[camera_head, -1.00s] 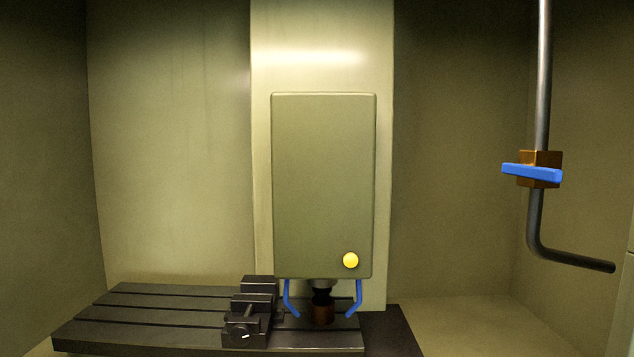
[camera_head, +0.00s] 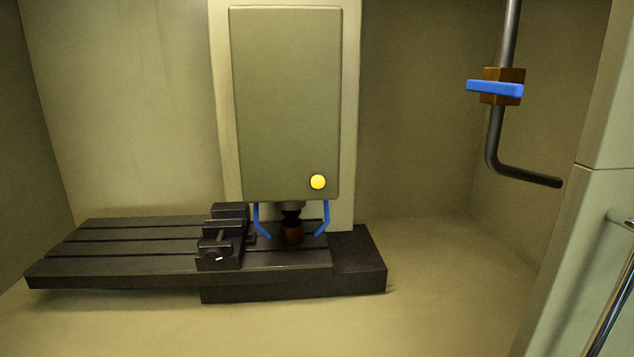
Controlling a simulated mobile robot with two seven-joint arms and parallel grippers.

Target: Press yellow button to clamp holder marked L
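The yellow button (camera_head: 318,182) is round and sits near the lower right corner of the grey-green spindle head (camera_head: 285,100). Below the head is a dark spindle nose (camera_head: 291,209) with a brown-and-black holder (camera_head: 292,232) under it, between two blue bent pieces (camera_head: 262,222) and (camera_head: 324,220). I cannot make out a letter L on the holder, nor whether it touches the spindle. Neither of my grippers shows in this view.
A dark slotted table (camera_head: 120,245) with a black vise (camera_head: 222,238) lies below the head. A pipe with a blue-handled valve (camera_head: 495,88) hangs at the right. A pale green door or panel with a metal handle (camera_head: 615,300) stands at the right edge. The floor in front is clear.

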